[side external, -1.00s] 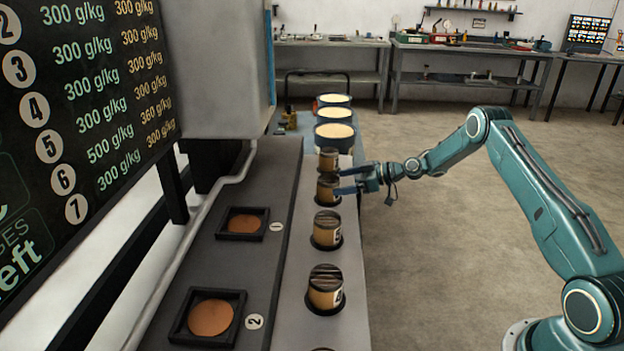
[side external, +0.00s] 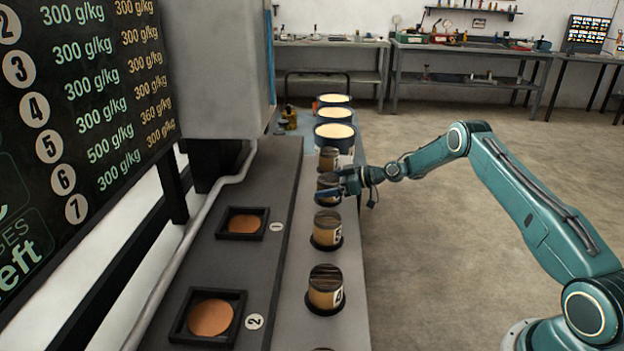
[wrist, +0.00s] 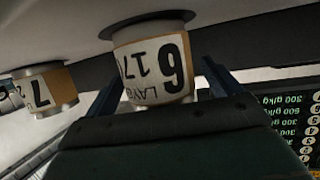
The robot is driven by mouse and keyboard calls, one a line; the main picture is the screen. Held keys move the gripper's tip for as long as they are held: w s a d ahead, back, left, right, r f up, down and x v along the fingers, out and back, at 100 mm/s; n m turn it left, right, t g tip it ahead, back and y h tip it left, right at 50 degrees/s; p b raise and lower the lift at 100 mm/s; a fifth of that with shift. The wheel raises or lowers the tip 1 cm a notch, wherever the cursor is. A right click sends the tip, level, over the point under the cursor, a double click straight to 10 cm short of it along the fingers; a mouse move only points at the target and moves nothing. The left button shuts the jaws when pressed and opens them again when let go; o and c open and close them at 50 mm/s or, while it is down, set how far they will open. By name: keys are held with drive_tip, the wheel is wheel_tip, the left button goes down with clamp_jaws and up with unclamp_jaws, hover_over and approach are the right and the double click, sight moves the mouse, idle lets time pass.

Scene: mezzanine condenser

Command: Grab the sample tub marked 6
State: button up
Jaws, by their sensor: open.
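The sample tub marked 6 (wrist: 152,68) appears upside down in the wrist view, with a white label and a large black 6. It lies between the two blue fingers of my gripper (wrist: 160,84), which are open on either side. In the side view, my gripper (side external: 338,186) reaches in from the right at a tub (side external: 327,197), the second from the far end of the row. I cannot tell whether the fingers touch it. The tub marked 7 (wrist: 45,88) is to the left in the wrist view.
Nearer tubs (side external: 327,230) (side external: 325,290) stand in the same row. Another tub (side external: 328,158) and blue-rimmed containers (side external: 335,131) stand beyond. Square black trays (side external: 242,223) with brown discs lie on the left. A sign with numbered rows (side external: 85,110) is at upper left.

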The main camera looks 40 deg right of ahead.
sight(329, 178)
drive_tip(key=shift+c, duration=0.2)
drive_tip(key=shift+r, duration=0.1)
drive_tip(key=c, duration=1.3)
drive_tip(key=shift+r, duration=0.15)
wheel_tip(329, 178, up, 20)
drive_tip(key=shift+f, duration=0.15)
